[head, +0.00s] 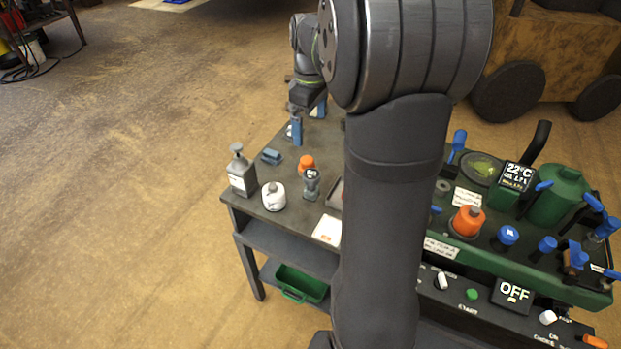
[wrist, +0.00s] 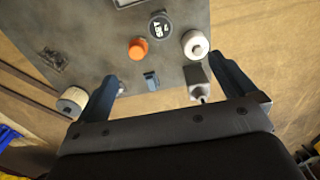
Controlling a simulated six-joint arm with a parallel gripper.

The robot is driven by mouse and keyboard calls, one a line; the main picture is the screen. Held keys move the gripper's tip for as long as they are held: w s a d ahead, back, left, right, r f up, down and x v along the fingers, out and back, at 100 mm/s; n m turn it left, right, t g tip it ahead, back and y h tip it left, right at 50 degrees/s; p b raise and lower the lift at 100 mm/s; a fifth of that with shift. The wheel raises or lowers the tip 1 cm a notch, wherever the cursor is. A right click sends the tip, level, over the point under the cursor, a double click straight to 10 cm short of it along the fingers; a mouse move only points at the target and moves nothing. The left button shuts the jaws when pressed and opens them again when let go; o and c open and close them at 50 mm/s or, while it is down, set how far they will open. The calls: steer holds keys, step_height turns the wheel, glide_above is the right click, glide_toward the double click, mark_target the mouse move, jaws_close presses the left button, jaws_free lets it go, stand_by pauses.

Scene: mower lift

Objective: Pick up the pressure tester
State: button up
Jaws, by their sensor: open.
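A small dark grey upright device with a round black lettered top (head: 311,184) stands on the dark bench; I take it to be the pressure tester, though its label is too small to read. In the wrist view its round top (wrist: 160,25) shows at the upper middle, beyond the fingertips. My gripper (head: 305,121) is at the far end of the bench in the head view. In the wrist view its two blue fingers (wrist: 167,84) are wide apart with nothing held. A small blue block (wrist: 151,81) lies on the bench between and below them.
An orange-capped item (wrist: 138,48) is beside the device. A white round container (head: 274,195) and a grey bottle (head: 241,173) stand near the bench's left edge. A white card (head: 327,231) lies in front. My arm hides the bench middle. A green machine (head: 555,205) stands right.

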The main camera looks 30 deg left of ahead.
mark_target(311, 174)
steer(key=c, duration=0.6)
steer(key=f, duration=1.8)
steer(key=shift+d, duration=0.2)
